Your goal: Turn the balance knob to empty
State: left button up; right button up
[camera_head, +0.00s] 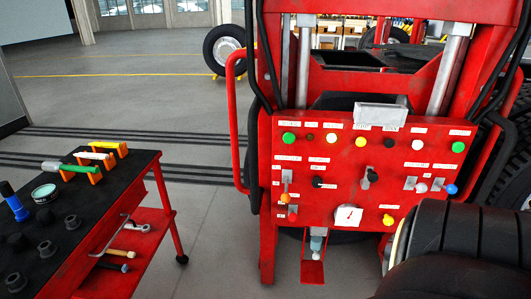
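The red control panel (330,215) faces me on the front of a red machine, right of centre. It carries several coloured buttons, small levers, a round white gauge (348,216) and black knobs. One black knob (373,176) sits near the panel's middle and another black knob (317,182) sits to its left. The labels are too small to read, so I cannot tell which control is the balance knob or its setting. Neither of my grippers is in view, and nothing is seen touching the panel.
A red cart (145,165) with a black top holds tools at the left. Large black tyres (460,235) stand close at the lower right, near the panel's corner. A wheel (226,50) stands farther back. Grey floor between cart and machine is clear.

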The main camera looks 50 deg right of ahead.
aim_at(317, 181)
jog(key=z, duration=0.35)
jog(key=i, duration=1.1)
jog(key=z, duration=0.9)
